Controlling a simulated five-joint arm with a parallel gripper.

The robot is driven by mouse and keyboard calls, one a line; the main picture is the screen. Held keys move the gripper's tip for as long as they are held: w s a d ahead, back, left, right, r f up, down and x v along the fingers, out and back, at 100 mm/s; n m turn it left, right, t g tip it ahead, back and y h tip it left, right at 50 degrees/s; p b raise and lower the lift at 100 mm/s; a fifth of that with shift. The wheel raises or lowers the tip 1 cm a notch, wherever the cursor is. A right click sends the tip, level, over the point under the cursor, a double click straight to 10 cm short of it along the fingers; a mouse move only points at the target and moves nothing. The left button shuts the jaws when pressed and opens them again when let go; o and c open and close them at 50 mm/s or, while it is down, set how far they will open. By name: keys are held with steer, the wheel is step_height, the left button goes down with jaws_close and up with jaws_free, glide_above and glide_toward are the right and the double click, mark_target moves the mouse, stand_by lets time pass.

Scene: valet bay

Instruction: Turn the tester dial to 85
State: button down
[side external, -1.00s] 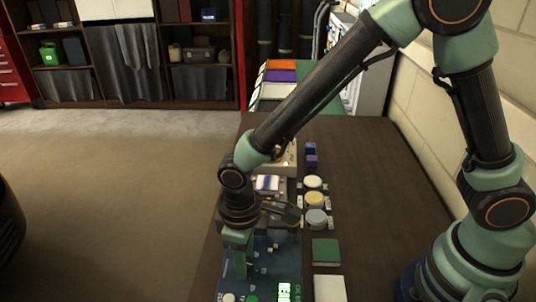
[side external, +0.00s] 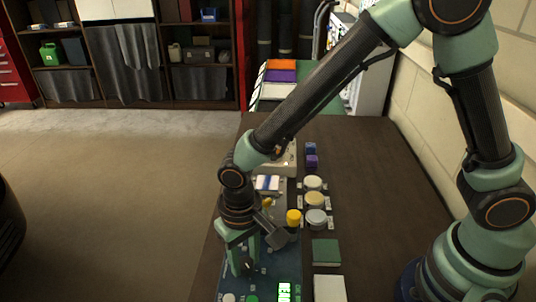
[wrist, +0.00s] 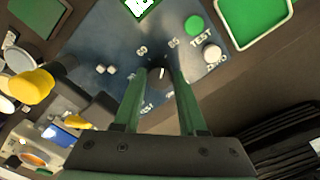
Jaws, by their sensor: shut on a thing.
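The tester (side external: 270,281) is a blue panel at the bottom of the side view; its face (wrist: 105,45) fills the upper wrist view. The black dial (wrist: 158,78) has a white pointer mark and sits between the two green fingers of my gripper (wrist: 160,88). My gripper is shut on the dial. The mark faces up in the wrist view, between the printed 60 and 85 and seemingly nearer 85. In the side view my gripper (side external: 244,260) points down at the panel. The dial's sides are partly hidden by the fingers.
A green button (wrist: 194,25) and a white knob (wrist: 211,53) lie beside the dial. A lit green display (side external: 285,292) is on the panel. A yellow-capped part (side external: 294,217) stands behind. Round lidded jars (side external: 315,200) and a green block (side external: 326,252) sit to the right.

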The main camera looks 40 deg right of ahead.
mark_target(245, 262)
stand_by(0.4)
steer(key=shift+c, duration=2.3)
jaws_free()
step_height(245, 262, up, 12)
